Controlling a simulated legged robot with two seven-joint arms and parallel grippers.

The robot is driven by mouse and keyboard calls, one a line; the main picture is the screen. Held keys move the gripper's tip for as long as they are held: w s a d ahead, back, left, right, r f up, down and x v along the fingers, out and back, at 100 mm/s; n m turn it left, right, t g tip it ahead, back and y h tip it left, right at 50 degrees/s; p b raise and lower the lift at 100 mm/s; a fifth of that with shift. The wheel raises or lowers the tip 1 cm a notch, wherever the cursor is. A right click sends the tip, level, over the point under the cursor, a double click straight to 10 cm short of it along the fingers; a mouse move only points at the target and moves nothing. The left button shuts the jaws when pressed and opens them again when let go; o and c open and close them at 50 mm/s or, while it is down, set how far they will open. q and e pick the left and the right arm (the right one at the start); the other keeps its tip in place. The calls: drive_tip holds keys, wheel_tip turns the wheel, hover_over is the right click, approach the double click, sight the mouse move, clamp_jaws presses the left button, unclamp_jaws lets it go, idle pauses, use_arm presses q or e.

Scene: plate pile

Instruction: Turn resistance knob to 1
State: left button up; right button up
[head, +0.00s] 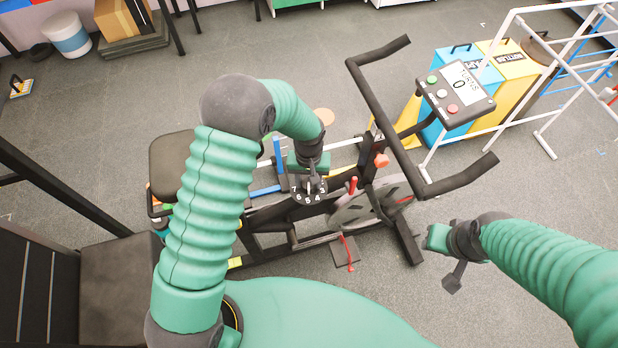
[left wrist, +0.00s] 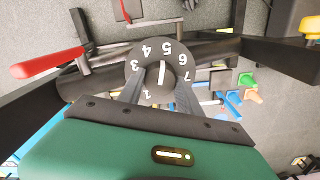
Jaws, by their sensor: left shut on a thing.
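The resistance knob (head: 309,187) is a dark dial with white numbers on the frame of the exercise bike (head: 375,205). In the left wrist view the knob (left wrist: 160,72) shows the numbers 1 to 7 around it. Its white line stands upright in that view, with its upper end near the 5. My left gripper (head: 310,184) is over the knob; its two dark fingers (left wrist: 160,88) are shut on it from either side. My right gripper (head: 448,262) hangs in free air right of the bike, away from the knob; its jaws are unclear.
The bike's black handlebar (head: 385,110) and its console (head: 456,95), showing 0, stand right of my left arm. A red lever (left wrist: 48,62) is beside the knob. Blue and yellow bins (head: 510,62) and a white rack (head: 560,95) stand behind. Floor at lower right is clear.

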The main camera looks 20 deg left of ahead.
use_arm(q)
drive_tip(key=n+p, duration=0.1)
drive_tip(key=n, duration=0.1)
drive_tip(key=n+p, duration=0.1)
drive_tip(key=n, duration=0.1)
drive_tip(key=shift+s+n, duration=0.2)
drive_tip(key=shift+n, duration=0.1)
drive_tip(key=n+p, duration=0.2)
drive_tip(key=n, duration=0.2)
drive_tip(key=n+p, duration=0.2)
drive_tip(key=n, duration=0.3)
drive_tip(key=shift+d+p, duration=0.1)
drive_tip(key=shift+p, duration=0.3)
drive_tip(key=n+p, duration=0.1)
drive_tip(key=n, duration=0.2)
drive_tip(key=shift+n+p, duration=0.3)
drive_tip(key=shift+p, duration=0.05)
drive_tip(key=n+p, duration=0.1)
drive_tip(key=n, duration=0.2)
drive_tip(key=shift+n, duration=0.3)
drive_tip(key=n+p, duration=0.1)
drive_tip(key=n, duration=0.2)
drive_tip(key=shift+n, duration=0.4)
drive_tip(key=n+p, duration=0.1)
drive_tip(key=n, duration=0.2)
drive_tip(key=shift+w, duration=0.1)
drive_tip(key=shift+n+p, duration=0.4)
drive_tip(key=shift+n, duration=1.2)
drive_tip(key=shift+w, duration=0.1)
